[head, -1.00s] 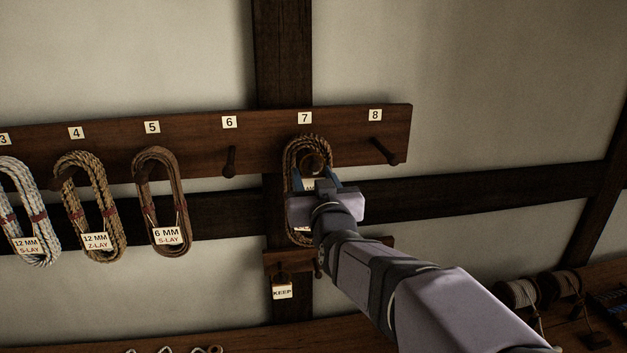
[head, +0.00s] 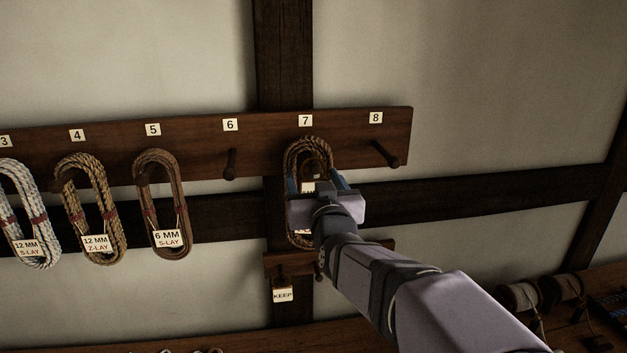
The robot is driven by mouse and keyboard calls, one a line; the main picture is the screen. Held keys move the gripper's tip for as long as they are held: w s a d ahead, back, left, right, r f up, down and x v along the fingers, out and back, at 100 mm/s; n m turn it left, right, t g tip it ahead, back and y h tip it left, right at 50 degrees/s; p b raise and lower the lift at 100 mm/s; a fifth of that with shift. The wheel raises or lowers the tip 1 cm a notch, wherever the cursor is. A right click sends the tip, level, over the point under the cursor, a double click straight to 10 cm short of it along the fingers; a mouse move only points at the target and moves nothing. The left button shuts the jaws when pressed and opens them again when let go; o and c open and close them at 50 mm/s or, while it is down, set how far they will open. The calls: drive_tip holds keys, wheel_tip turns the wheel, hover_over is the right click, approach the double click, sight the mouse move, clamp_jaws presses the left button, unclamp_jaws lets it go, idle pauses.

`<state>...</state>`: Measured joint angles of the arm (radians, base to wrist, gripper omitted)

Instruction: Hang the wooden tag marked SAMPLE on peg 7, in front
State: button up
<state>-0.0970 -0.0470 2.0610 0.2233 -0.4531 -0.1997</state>
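A brown rope coil (head: 290,158) hangs at peg 7, under the number plate 7 (head: 305,121). My gripper (head: 317,182) is in front of this coil, its two blue fingers spread apart to either side. A pale label, probably the tag (head: 308,187), shows between the fingers, in front of the coil. Its lettering is mostly hidden and cannot be read. The fingers appear clear of it. Peg 7 itself and how the tag's cord sits on it are hard to make out behind my gripper.
Peg 6 (head: 231,164) and peg 8 (head: 387,154) are bare. Rope coils with labels hang to the left, the nearest on peg 5 (head: 160,200). A KEEP tag (head: 283,294) hangs on a small lower rail (head: 275,266). Spools (head: 520,297) stand at the lower right.

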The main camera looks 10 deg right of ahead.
drive_tip(key=shift+s, duration=0.1)
drive_tip(key=s+b, duration=0.1)
drive_tip(key=s, duration=0.6)
idle(0.4)
drive_tip(key=s+a+f+g+y, duration=0.15)
drive_tip(key=s+f+g, duration=0.3)
drive_tip(key=f, duration=0.55)
drive_tip(key=s+a+f+g, duration=0.2)
drive_tip(key=s+f+g, duration=0.25)
drive_tip(key=f, duration=0.55)
drive_tip(key=s+d+f+g, duration=0.3)
drive_tip(key=s+f+g, duration=0.1)
drive_tip(key=s+f, duration=0.4)
drive_tip(key=s+d+f+g+h, duration=0.1)
drive_tip(key=s+d+f+g, duration=0.2)
drive_tip(key=s+f, duration=0.6)
drive_tip(key=shift+s+d+g, duration=0.3)
drive_tip(key=shift+s+g, duration=0.1)
drive_tip(key=shift+g, duration=0.6)
